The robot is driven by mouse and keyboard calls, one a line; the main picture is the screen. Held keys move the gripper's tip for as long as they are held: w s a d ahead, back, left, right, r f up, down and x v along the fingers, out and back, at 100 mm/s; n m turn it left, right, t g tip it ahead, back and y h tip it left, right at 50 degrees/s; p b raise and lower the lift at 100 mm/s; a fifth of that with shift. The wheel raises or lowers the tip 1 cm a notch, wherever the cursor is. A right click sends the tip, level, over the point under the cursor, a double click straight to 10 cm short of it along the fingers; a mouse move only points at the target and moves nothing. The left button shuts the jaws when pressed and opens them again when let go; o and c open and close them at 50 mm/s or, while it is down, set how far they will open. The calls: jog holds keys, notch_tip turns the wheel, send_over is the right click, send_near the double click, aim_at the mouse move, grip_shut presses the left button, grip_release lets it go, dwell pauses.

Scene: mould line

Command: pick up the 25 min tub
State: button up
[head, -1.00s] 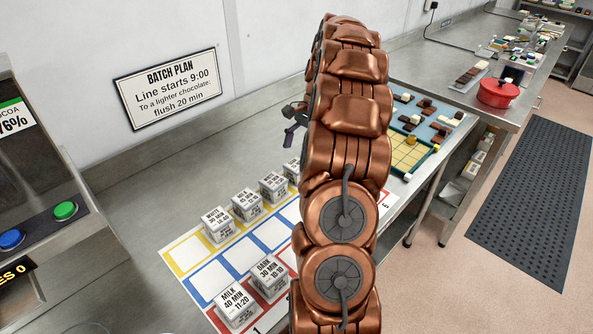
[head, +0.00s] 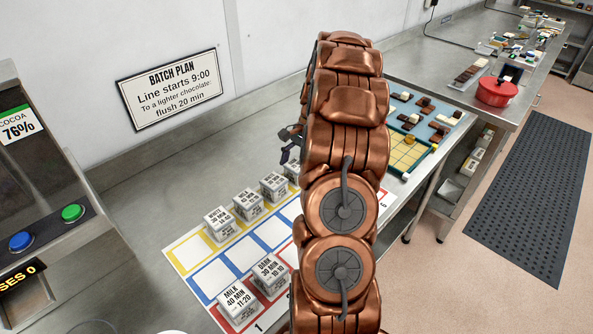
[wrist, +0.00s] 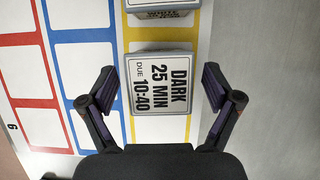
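The 25 min tub (wrist: 160,84), a grey tub with a white lid lettered "DARK 25 MIN DUE 10:40", sits on a yellow-bordered cell of the card in the wrist view. My gripper (wrist: 162,82) is open, with one finger on each side of the tub and a gap showing at both sides. Its fingers seem to be above the tub; the exact height is hard to tell. In the head view, my gripper shows only in part at the left of my arm (head: 288,145), and my arm hides the tub there.
Another tub (wrist: 163,8) stands close beside it in the wrist view. In the head view, more tubs stand in the yellow row (head: 219,223) and the red row (head: 239,303). The blue cells (head: 245,258) in view are empty. A chocolate tray (head: 408,152) lies beyond my arm.

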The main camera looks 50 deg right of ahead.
aim_at(297, 167)
jog(key=c, duration=1.3)
jog(key=shift+o, duration=0.2)
jog(key=shift+r+b, duration=0.9)
jog(key=shift+r, duration=0.7)
jog(key=shift+s+r, duration=0.15)
jog(key=shift+s, duration=0.15)
jog(key=s+b, duration=0.1)
jog(key=s, duration=0.4)
jog(key=s+d+r+b, duration=0.1)
jog(key=s+b, duration=0.1)
jog(key=s, duration=0.2)
jog(key=s+d+b, duration=0.1)
jog(key=s, duration=0.4)
jog(key=shift+s+r, duration=0.2)
jog(key=shift+s, duration=0.15)
jog(key=shift+s+r, duration=0.25)
jog(key=shift+r, duration=0.2)
notch_tip(297, 167, up, 6)
jog(key=p, duration=0.1)
jog(key=shift+r, duration=0.1)
